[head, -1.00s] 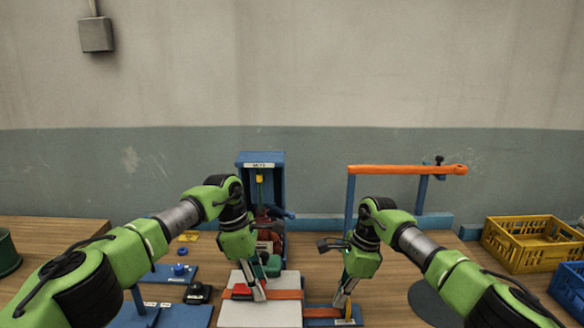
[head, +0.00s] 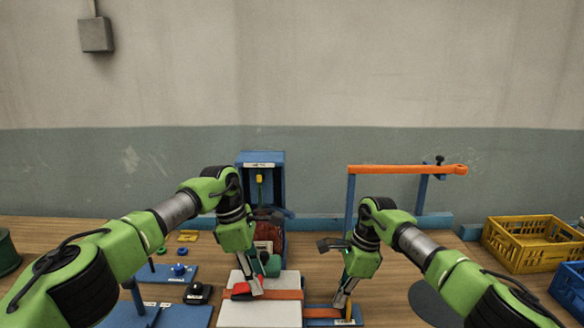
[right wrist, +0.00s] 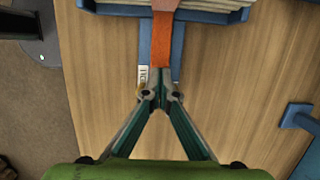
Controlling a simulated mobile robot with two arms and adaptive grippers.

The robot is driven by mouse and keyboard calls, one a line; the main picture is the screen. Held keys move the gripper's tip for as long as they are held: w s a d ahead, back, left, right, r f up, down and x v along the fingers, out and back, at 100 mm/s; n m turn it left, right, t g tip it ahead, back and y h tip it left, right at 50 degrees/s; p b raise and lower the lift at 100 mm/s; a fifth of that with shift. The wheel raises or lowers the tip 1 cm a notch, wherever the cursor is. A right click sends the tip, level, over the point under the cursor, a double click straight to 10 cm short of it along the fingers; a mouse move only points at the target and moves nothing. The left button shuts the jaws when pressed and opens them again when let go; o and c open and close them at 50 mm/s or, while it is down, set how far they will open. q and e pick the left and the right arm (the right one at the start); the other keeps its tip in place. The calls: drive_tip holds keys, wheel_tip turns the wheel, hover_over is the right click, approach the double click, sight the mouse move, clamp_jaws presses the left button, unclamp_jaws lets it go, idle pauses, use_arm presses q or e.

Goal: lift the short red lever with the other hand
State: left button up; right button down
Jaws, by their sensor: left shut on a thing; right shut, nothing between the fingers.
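The short red lever (head: 241,289) sits at the left end of an orange strap (head: 284,295) that lies across a pale block (head: 258,315). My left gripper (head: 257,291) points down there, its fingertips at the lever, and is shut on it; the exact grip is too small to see. My right gripper (head: 341,303) is shut and empty at the strap's right end, over a blue base (head: 322,322). In the right wrist view its fingertips (right wrist: 161,94) meet at the near end of the strap (right wrist: 162,42), with nothing visible between them.
A blue cabinet (head: 262,159) stands behind the left gripper. An orange bar (head: 400,169) on blue posts rises behind the right arm. Yellow (head: 530,246) and blue (head: 572,285) crates stand at the right. A black device (head: 197,293) and blue plates lie at the left.

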use_arm(q)
drive_tip(key=shift+w+a+r, duration=0.1)
drive_tip(key=shift+a+r, duration=0.2)
drive_tip(key=shift+r, duration=0.3)
drive_tip(key=shift+a+r, duration=0.45)
drive_tip(key=shift+r, duration=0.1)
drive_tip(key=shift+a, duration=0.1)
drive_tip(key=shift+a+r, duration=0.45)
drive_tip(key=shift+a, duration=0.3)
